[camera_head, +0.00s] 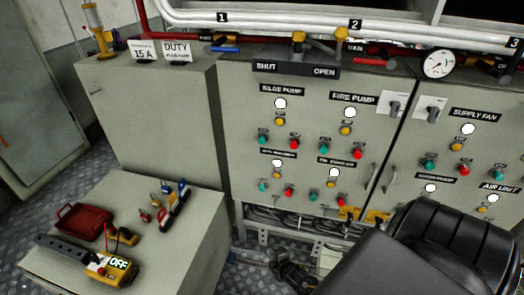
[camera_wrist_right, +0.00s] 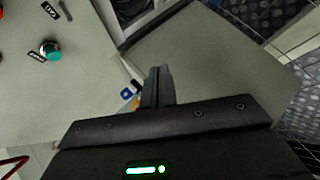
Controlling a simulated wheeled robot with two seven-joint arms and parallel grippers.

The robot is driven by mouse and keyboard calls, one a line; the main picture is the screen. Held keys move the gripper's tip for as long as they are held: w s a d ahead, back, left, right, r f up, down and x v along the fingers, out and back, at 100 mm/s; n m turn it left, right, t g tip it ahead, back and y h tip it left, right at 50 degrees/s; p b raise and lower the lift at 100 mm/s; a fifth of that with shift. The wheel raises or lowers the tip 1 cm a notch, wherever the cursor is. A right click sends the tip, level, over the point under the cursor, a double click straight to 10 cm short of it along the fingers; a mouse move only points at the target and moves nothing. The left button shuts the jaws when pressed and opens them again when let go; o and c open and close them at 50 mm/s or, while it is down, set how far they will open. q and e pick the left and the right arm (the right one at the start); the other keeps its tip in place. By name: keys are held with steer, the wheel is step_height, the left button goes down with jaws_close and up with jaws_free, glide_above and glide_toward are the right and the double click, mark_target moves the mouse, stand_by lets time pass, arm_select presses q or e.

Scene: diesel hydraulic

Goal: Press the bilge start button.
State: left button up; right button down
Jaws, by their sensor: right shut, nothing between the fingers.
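The bilge pump panel, labelled "BILGE PUMP" (camera_head: 282,90), is on the left of the grey cabinet in the head view. Under its label are a white lamp, a yellow one, a green button (camera_head: 264,134) at lower left and a red button (camera_head: 294,143) at lower right. My right gripper (camera_head: 279,264) is low in front of the cabinet, below the panel and apart from it. In the right wrist view its fingers (camera_wrist_right: 157,84) are together and empty. A teal button (camera_wrist_right: 50,50) shows there; I cannot tell which. My left gripper is not in view.
More panels with buttons, including "FIRE PUMP" (camera_head: 353,98) and "SUPPLY FAN" (camera_head: 474,115), share the cabinet front. A low grey bench (camera_head: 180,245) at left carries a red tray (camera_head: 84,222), padlocks and a yellow meter (camera_head: 112,268). Pipes run above the cabinet.

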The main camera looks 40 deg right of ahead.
mark_target(262, 140)
steer(key=w+d+r+n+t+p, duration=0.1)
steer(key=w+r+n+t, duration=0.2)
steer(key=r, duration=0.9)
steer(key=w+d+r+n+t+h+p, duration=0.1)
steer(key=w+r+n+t, duration=0.2)
steer(key=r, duration=1)
steer(key=w+d+r+n+t+p, duration=0.1)
steer(key=w+r+n+t, duration=0.2)
steer(key=w+r, duration=0.4)
step_height(262, 140, up, 5)
steer(key=shift+w+d+r+n+h, duration=0.15)
steer(key=shift+w+d+n+h, duration=0.15)
steer(key=shift+d+h, duration=0.1)
steer(key=w+d+b, duration=0.3)
steer(key=w+d, duration=0.2)
steer(key=d, duration=0.2)
steer(key=shift+d+b, duration=0.15)
steer(key=shift+b, duration=0.15)
steer(key=shift+w+d, duration=0.1)
steer(key=shift+w+d, duration=0.15)
steer(key=shift+d, duration=0.05)
